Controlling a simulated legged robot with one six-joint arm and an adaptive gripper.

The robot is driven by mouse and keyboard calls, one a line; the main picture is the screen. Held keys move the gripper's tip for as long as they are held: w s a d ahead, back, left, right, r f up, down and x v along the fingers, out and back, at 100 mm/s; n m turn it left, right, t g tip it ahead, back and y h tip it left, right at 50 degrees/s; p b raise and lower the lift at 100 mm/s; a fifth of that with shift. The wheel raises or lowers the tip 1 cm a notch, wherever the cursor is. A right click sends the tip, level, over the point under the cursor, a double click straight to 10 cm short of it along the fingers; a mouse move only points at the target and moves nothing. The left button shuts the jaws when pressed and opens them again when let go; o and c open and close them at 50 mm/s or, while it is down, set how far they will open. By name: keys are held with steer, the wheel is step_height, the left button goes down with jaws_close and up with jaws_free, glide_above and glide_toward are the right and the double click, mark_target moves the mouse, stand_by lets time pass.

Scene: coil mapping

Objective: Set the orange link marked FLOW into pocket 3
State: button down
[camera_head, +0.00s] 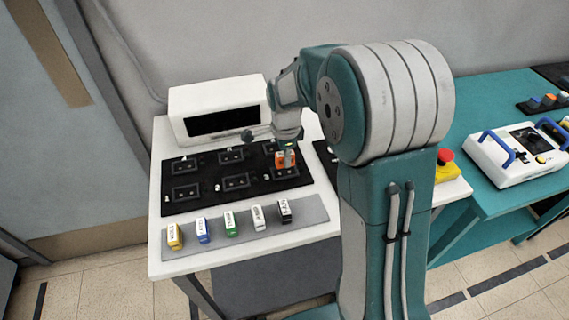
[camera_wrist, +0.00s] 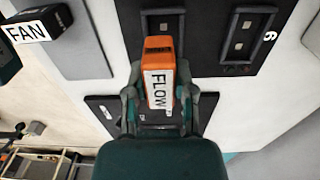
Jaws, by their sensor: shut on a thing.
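The orange link (camera_wrist: 183,85) has a white label reading FLOW and sits between the two fingers of my gripper (camera_wrist: 160,92) in the wrist view. The fingers are closed on its sides. In the head view my gripper (camera_head: 287,149) holds the orange link (camera_head: 281,160) over the right part of the black pocket board (camera_head: 208,196). Whether the link touches the board cannot be told. In the wrist view a pocket marked 6 (camera_wrist: 242,42) lies to the right of the link. Another pocket (camera_wrist: 165,24) lies beyond it. No pocket number 3 can be read.
A grey strip (camera_head: 310,207) along the front holds yellow, blue, green, whitish and black links. A black link marked FAN (camera_wrist: 42,22) shows in the wrist view. A white box (camera_head: 218,93) stands behind the board. A red button (camera_head: 445,155) and white console (camera_head: 515,160) are right.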

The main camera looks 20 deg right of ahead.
mark_target(284, 173)
steer(key=shift+w+f, duration=0.25)
steer(key=shift+f, duration=1.6)
steer(key=shift+f, duration=0.25)
steer(key=shift+c, duration=2.3)
jaws_free()
